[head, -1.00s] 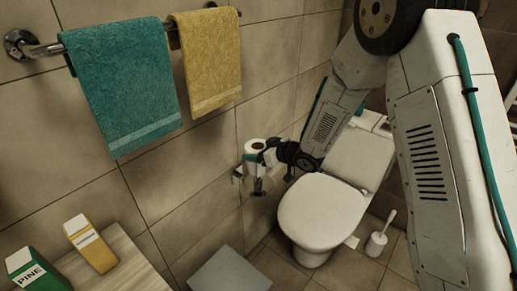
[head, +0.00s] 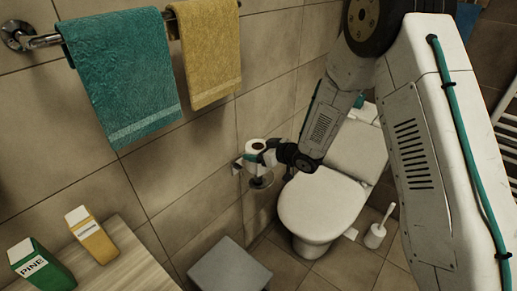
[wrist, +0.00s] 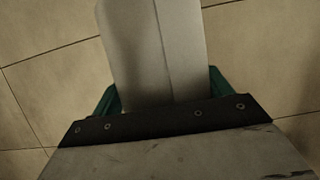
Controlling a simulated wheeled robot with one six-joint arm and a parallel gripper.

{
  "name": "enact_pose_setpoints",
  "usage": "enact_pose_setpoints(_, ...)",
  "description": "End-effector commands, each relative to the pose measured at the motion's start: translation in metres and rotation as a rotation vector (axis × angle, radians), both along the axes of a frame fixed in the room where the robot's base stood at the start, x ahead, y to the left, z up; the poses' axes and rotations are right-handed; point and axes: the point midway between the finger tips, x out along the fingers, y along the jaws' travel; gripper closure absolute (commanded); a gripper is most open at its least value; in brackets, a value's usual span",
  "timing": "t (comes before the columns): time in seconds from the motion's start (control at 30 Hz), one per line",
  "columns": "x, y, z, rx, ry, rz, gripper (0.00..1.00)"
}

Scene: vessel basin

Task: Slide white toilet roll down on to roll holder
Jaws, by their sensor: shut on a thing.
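The white toilet roll (head: 255,146) is upright beside the tiled wall, with its dark core opening facing up. In the wrist view the roll (wrist: 152,50) fills the upper middle as a pale cylinder. My gripper (head: 263,157) is shut on the roll, with teal fingers on both its sides in the wrist view. The roll holder (head: 237,168) shows as a wall bracket at the left of the roll, with a round part below. The gripper and roll hide most of the holder. I cannot tell whether its post is inside the core.
The toilet (head: 318,206) stands right of the holder, with a brush (head: 375,236) beyond it. A grey stool or bin (head: 230,268) is below. Teal (head: 122,75) and yellow (head: 207,50) towels hang on a rail at upper left. Cartons (head: 92,235) stand on a wooden top at lower left.

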Motion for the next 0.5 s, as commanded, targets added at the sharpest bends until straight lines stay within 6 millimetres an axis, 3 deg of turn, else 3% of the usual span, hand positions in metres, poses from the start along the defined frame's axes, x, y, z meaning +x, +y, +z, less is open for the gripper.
enact_pose_setpoints(0.5, 0.000, 0.000, -0.019, 0.000, 0.002, 0.001, 0.47)
